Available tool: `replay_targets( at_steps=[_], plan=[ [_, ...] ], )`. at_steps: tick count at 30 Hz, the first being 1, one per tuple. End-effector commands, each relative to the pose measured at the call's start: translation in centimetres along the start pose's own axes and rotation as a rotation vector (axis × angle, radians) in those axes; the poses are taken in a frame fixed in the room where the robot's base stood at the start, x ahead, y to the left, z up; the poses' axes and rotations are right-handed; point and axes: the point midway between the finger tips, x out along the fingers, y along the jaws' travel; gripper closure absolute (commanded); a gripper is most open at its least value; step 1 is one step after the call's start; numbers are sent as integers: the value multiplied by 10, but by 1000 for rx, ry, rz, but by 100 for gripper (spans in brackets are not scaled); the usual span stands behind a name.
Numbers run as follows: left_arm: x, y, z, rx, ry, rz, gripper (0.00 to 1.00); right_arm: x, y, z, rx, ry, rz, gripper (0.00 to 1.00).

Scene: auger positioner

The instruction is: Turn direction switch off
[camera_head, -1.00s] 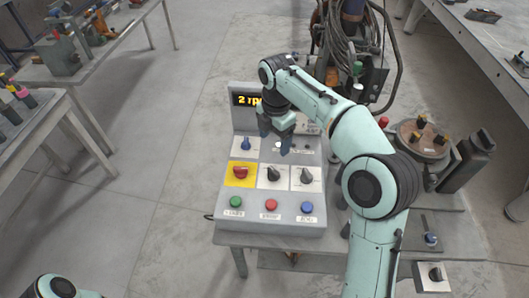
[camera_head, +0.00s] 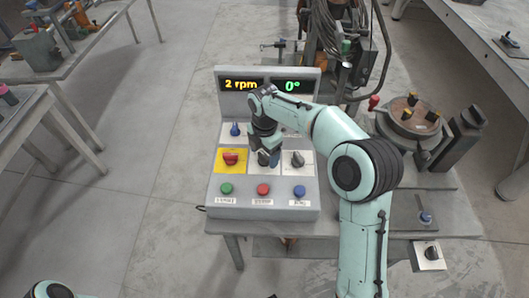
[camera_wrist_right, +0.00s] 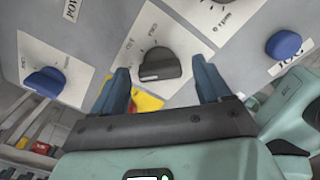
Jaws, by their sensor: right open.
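The direction switch is a dark half-round knob (camera_wrist_right: 158,64) on a white plate with OFF and FWD marks in the right wrist view. My right gripper (camera_wrist_right: 160,68) is open, with one blue-grey finger on each side of the knob. I see gaps between the fingers and the knob; the depth is hard to judge. In the head view my right gripper (camera_head: 265,155) is over the middle switch of the control panel (camera_head: 214,195) and mostly hides it. My left gripper is out of view.
A red knob on a yellow plate (camera_head: 230,158) and another black knob (camera_head: 297,159) flank the switch. Green (camera_head: 226,188), red (camera_head: 263,189) and blue (camera_head: 299,191) buttons lie below. The display (camera_head: 243,85) reads 2 rpm and 0°. A round positioner table (camera_head: 408,118) stands right.

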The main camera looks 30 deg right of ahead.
Motion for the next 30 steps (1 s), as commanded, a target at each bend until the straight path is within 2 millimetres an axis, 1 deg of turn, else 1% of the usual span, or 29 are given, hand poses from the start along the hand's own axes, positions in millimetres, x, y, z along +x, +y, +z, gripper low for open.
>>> replay_targets(
  at_steps=[5, 8, 9, 10, 11, 20, 25, 30],
  plan=[
    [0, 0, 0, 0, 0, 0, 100, 0, 0, 0, 0, 0, -1, 23],
    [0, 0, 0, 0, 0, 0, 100, 0, 0, 0, 0, 0, -1, 52],
    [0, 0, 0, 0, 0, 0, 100, 0, 0, 0, 0, 0, -1, 65],
    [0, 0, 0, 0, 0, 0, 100, 0, 0, 0, 0, 0, -1, 75],
    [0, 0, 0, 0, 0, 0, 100, 0, 0, 0, 0, 0, -1, 79],
    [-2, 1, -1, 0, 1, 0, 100, -1, 0, 0, 29, 0, -1, 79],
    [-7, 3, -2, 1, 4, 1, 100, -1, 0, 0, 105, 0, -2, 79],
    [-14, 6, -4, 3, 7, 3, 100, -2, 0, 0, 232, -1, -1, 79]
  ],
)
